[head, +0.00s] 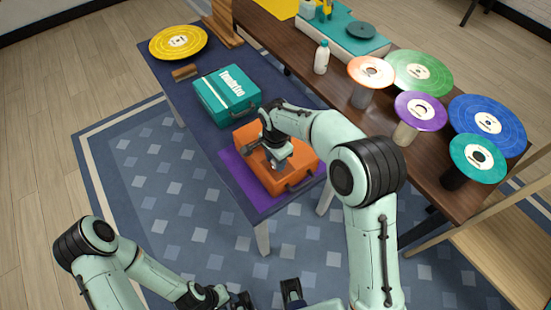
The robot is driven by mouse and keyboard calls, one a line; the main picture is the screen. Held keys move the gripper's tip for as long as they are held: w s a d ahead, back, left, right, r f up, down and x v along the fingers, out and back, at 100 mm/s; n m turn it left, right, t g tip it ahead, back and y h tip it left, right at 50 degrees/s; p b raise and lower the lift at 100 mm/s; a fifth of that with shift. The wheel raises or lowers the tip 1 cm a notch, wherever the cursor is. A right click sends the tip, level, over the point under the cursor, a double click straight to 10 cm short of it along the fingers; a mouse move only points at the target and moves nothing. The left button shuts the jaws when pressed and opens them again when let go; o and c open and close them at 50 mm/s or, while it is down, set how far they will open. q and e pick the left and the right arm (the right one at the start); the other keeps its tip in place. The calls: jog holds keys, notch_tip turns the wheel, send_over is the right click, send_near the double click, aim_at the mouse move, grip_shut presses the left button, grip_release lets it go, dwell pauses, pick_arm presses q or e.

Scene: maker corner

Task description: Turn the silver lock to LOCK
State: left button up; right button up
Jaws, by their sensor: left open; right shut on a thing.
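An orange case (303,165) with a dark handle lies on a purple mat (238,180) at the near end of the dark blue table. My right gripper (280,163) reaches down onto the case and is shut on a small part there, which appears to be the silver lock. The gripper and wrist hide the lock, so its shape and its turned position cannot be made out. My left gripper (266,297) is open and empty at the bottom of the view, well away from the case.
A teal case (226,95) lies just behind the orange one. A yellow disc (178,42) and a small brown block (185,72) are further back. The brown table at right holds a white bottle (321,58), a turntable (345,33) and several discs on stands.

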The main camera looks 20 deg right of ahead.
jog(key=shift+m, duration=0.6)
jog(key=o, duration=1.1)
jog(key=shift+c, duration=0.2)
jog(key=shift+r, duration=0.1)
notch_tip(320, 180, up, 13)
jog(key=p, duration=0.1)
jog(key=shift+p, duration=0.3)
